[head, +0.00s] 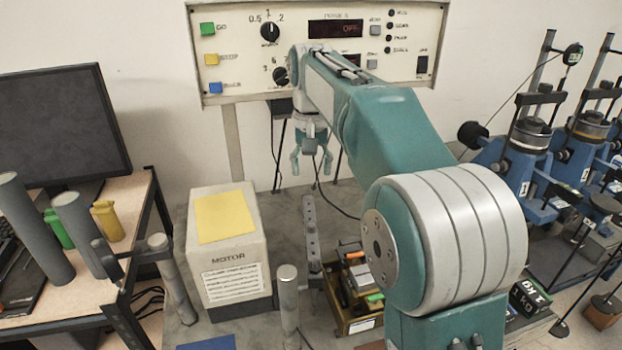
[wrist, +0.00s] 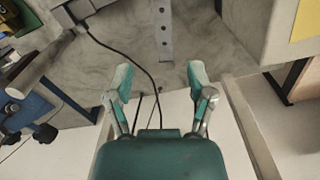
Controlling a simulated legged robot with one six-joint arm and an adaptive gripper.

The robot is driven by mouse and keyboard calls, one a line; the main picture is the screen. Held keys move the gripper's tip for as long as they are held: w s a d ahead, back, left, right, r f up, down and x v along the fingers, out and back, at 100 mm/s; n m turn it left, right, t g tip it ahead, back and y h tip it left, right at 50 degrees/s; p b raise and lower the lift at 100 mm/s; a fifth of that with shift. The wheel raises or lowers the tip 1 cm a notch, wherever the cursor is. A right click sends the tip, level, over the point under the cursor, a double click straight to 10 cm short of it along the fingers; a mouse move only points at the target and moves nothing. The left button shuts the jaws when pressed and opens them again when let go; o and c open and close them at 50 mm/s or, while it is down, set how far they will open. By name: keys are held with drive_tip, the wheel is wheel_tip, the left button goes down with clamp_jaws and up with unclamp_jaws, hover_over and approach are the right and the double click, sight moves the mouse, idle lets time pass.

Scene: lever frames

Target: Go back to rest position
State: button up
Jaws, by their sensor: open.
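My gripper (head: 309,162) hangs fingers-down in the head view, below the wall control panel (head: 225,88) and beyond the motor box (head: 222,285). Its two teal fingers are spread apart with nothing between them. In the wrist view my gripper (wrist: 160,85) is open, with a black cable and the grey surface seen beyond the fingers. My teal and grey arm reaches from the lower right up to the panel and hides part of its middle.
A desk (head: 128,255) with a monitor (head: 62,125) stands at left. Blue test stands (head: 525,165) are at right. A black cable (head: 325,195) hangs near my gripper.

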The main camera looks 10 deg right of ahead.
drive_tip(key=s+f+n+t, duration=0.1)
drive_tip(key=s+f, duration=0.3)
drive_tip(key=s, duration=0.9)
drive_tip(key=s+d+f+n+t, duration=0.1)
drive_tip(key=s+f+t, duration=0.3)
drive_tip(key=s, duration=1)
drive_tip(key=shift+f+t, duration=0.3)
drive_tip(key=shift+f, duration=0.1)
drive_tip(key=shift+d, duration=0.1)
idle(0.6)
